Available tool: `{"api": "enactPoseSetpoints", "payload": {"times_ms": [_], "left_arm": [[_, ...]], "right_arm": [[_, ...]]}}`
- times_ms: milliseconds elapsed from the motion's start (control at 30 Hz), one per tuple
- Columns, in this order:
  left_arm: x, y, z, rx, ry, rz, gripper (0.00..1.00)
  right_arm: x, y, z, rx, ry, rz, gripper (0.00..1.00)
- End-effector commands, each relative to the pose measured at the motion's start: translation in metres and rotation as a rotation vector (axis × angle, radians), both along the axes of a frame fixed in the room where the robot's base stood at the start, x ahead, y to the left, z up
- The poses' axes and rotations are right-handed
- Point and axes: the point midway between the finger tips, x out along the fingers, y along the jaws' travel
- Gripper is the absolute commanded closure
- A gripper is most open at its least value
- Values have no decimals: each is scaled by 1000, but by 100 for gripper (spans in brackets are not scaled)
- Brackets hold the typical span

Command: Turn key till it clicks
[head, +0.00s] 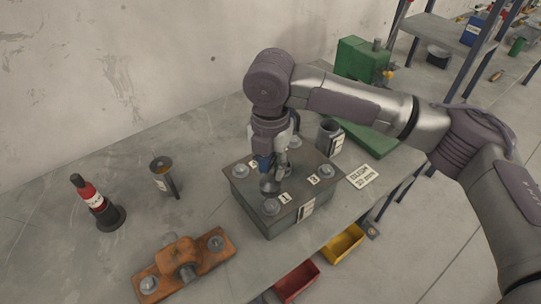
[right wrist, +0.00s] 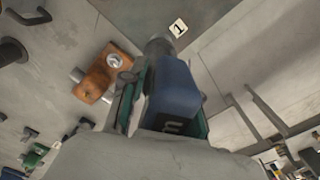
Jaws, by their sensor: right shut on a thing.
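A grey metal box (head: 266,222) stands on the bench with a bolt head near each lid corner. Labels 1 (head: 284,198) and 3 (head: 314,180) are readable. My right gripper (head: 270,166) is above the lid, pointing down, shut on a blue-bodied tool (right wrist: 175,90), which I take for the key. In the right wrist view, the tool fills the space between the green-edged fingers. A dark round end shows below the gripper, close behind bolt 1 (head: 271,206). I cannot tell whether it touches a bolt. My left gripper is out of view.
An orange bracket (head: 180,258) lies front left. A dark mug (head: 329,137) and green machine (head: 358,62) are behind. Red (head: 297,281) and yellow (head: 342,243) bins hang at the front edge.

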Motion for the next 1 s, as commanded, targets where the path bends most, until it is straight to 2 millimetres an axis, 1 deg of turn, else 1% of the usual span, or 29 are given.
{"api": "enactPoseSetpoints", "payload": {"times_ms": [133, 333, 567, 600, 1000], "left_arm": [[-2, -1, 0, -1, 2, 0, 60], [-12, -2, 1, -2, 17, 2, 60], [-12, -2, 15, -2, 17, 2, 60], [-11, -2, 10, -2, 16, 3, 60], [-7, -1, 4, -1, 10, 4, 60]], "right_arm": [[0, 0, 1, 2, -1, 1, 100], [0, 0, 1, 2, -1, -1, 100], [1, 0, 4, 1, 2, -3, 100], [1, 0, -4, 1, 2, -3, 100], [1, 0, -35, 0, 1, -4, 100]]}}
